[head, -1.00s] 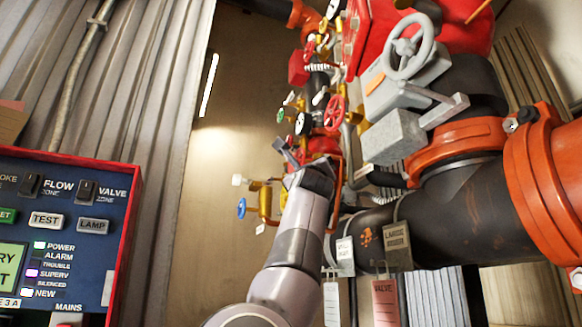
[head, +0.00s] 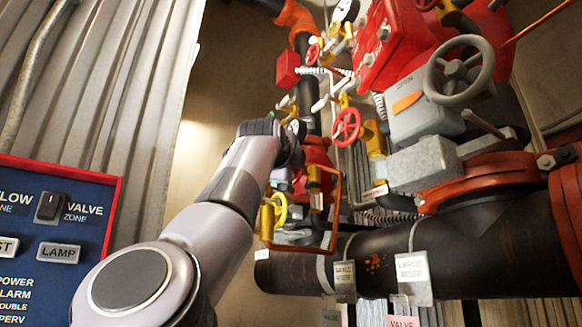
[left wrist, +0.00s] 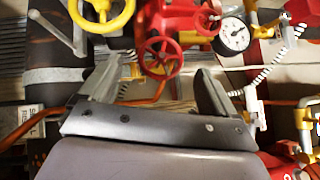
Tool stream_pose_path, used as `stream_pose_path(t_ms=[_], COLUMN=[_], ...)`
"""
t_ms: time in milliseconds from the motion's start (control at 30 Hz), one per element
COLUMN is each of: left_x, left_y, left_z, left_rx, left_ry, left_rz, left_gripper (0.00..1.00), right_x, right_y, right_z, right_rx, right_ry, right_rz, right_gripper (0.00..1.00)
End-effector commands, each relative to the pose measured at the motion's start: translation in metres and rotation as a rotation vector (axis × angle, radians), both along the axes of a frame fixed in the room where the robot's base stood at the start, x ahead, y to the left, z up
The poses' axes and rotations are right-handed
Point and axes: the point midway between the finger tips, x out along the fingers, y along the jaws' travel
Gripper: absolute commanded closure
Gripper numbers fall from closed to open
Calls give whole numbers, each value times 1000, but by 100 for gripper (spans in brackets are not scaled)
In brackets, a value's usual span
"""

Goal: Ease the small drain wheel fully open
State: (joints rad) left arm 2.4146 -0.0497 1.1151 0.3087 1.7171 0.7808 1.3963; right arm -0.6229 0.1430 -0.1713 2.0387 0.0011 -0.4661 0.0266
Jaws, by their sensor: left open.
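Several small handwheels are in view, and I cannot tell by label which is the drain wheel. A red wheel (head: 346,125) sits right of my left arm in the head view. A yellow wheel (head: 279,209) shows just below my wrist. In the left wrist view a small red wheel (left wrist: 160,56) appears between the fingertips of my left gripper (left wrist: 158,68), beyond them, with no contact visible. A yellow wheel (left wrist: 101,12) is at the top left there. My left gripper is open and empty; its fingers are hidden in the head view. My right gripper is not in view.
A thick black pipe (head: 370,265) with hanging tags runs below the valves. A large grey handwheel (head: 459,70) is at the upper right. An alarm panel (head: 70,235) stands at the left. A pressure gauge (left wrist: 235,36) and an orange pipe (left wrist: 290,101) are near the gripper.

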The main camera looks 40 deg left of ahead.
Motion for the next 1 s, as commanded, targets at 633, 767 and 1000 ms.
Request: stream_pose_path(t_ms=[633,767,1000], left_x=[38,49,60], left_y=[15,20,24], left_z=[14,15,14], left_rx=[-40,-40,-39], left_ry=[14,12,11], left_rz=[-13,-13,-13], left_gripper=[10,10,10], right_x=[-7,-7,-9], right_y=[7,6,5], right_z=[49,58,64], right_rx=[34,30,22], right_ry=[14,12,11], right_rz=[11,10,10], right_gripper=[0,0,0])
